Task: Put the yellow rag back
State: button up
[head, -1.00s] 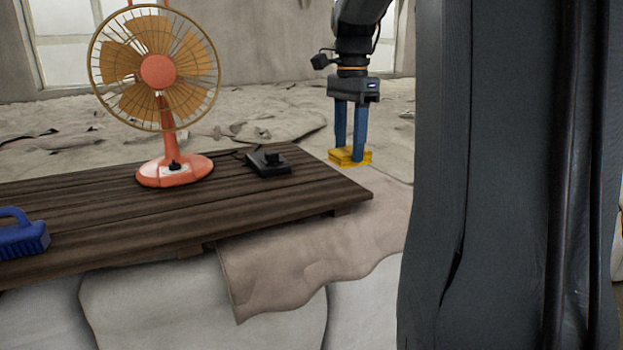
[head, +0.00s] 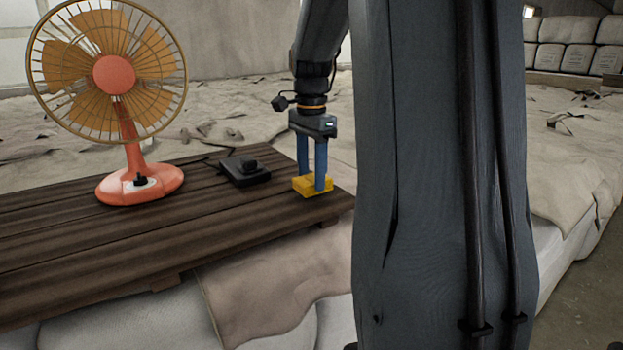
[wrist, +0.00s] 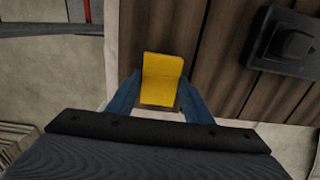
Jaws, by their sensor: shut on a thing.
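The yellow rag (head: 312,186) is a small folded block between the blue fingers of my gripper (head: 313,188), at the right end of the dark wooden pallet top. My gripper points down and is shut on the rag. In the wrist view the rag (wrist: 161,80) shows between the two fingertips (wrist: 160,98), over the planks near their edge. I cannot tell whether the rag touches the wood or hangs just above it.
The dark plank top (head: 120,235) carries an orange fan (head: 125,120) at the left and a black device (head: 245,170) just left of my gripper. The device also shows in the wrist view (wrist: 290,45). A beige cloth (head: 270,285) hangs below the front edge.

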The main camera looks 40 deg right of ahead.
aim_at(311, 178)
notch_tip(311, 178, down, 2)
jog(key=shift+f, duration=0.1)
jog(key=o, duration=0.9)
jog(key=shift+o, duration=0.2)
notch_tip(311, 178, up, 12)
jog(key=b, duration=0.2)
jog(key=shift+b, duration=0.4)
